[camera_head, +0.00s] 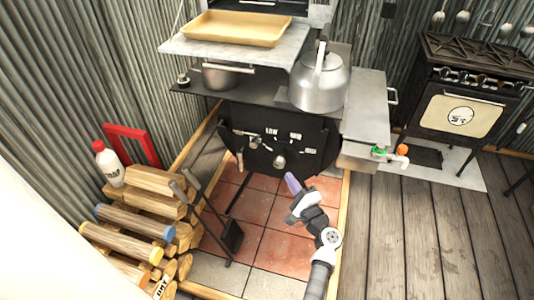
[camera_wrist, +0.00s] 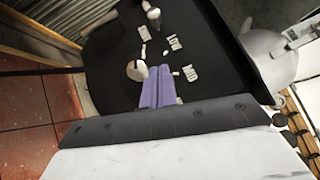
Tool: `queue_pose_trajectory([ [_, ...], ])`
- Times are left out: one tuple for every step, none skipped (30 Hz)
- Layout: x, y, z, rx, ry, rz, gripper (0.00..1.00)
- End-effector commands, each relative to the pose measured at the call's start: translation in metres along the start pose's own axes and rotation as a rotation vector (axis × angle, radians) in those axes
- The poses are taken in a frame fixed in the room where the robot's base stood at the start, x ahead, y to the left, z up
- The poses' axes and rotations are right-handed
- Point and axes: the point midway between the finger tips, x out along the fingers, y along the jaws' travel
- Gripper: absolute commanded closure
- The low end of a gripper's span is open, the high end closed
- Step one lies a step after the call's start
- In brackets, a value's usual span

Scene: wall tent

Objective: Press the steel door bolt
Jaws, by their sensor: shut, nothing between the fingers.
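The black stove front (camera_head: 300,138) carries white lettering and a rounded pale metal knob (camera_head: 279,162), which looks like the steel door bolt. In the wrist view the knob (camera_wrist: 136,70) shows just up and left of the fingertips. My gripper (camera_head: 292,183) has purple fingers, shut and empty. It is below and slightly right of the knob in the head view, seemingly apart from it. In the wrist view the shut fingers (camera_wrist: 159,82) point towards the black front; the exact gap cannot be told.
A steel kettle (camera_head: 319,88) and a pot (camera_head: 228,76) stand on the stove top. Hanging handles (camera_head: 240,158) are at the front's left. Stacked logs (camera_head: 140,220) and a shovel (camera_head: 232,236) are left of my arm. Wooden floor (camera_head: 420,230) is clear to the right.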

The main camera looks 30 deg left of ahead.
Motion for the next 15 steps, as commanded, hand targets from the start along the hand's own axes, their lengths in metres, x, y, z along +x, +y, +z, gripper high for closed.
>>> queue_pose_trajectory([
  [0.002, -0.001, 0.000, -0.001, -0.001, 0.000, 1.00],
  [0.004, -0.001, 0.001, -0.001, -0.001, 0.000, 1.00],
  [0.007, -0.001, 0.001, -0.001, -0.002, -0.001, 1.00],
  [0.010, -0.002, 0.001, -0.001, -0.003, -0.001, 1.00],
  [0.014, -0.002, 0.001, -0.002, -0.004, -0.001, 1.00],
  [0.020, -0.002, 0.001, -0.001, -0.004, 0.000, 1.00],
  [0.025, -0.003, 0.001, -0.001, -0.003, -0.001, 1.00],
  [0.031, -0.003, 0.001, -0.001, -0.003, -0.001, 1.00],
  [0.040, -0.003, 0.001, -0.001, -0.005, -0.001, 1.00],
  [0.047, -0.004, 0.001, -0.001, -0.004, -0.001, 1.00],
  [0.053, -0.004, 0.002, -0.001, -0.005, -0.001, 1.00],
  [0.062, -0.003, 0.002, -0.001, -0.005, -0.001, 1.00],
  [0.069, -0.004, 0.002, -0.001, -0.005, -0.001, 1.00],
  [0.076, -0.003, 0.002, 0.000, -0.005, 0.000, 1.00],
  [0.084, -0.004, 0.001, -0.002, -0.004, 0.000, 1.00],
])
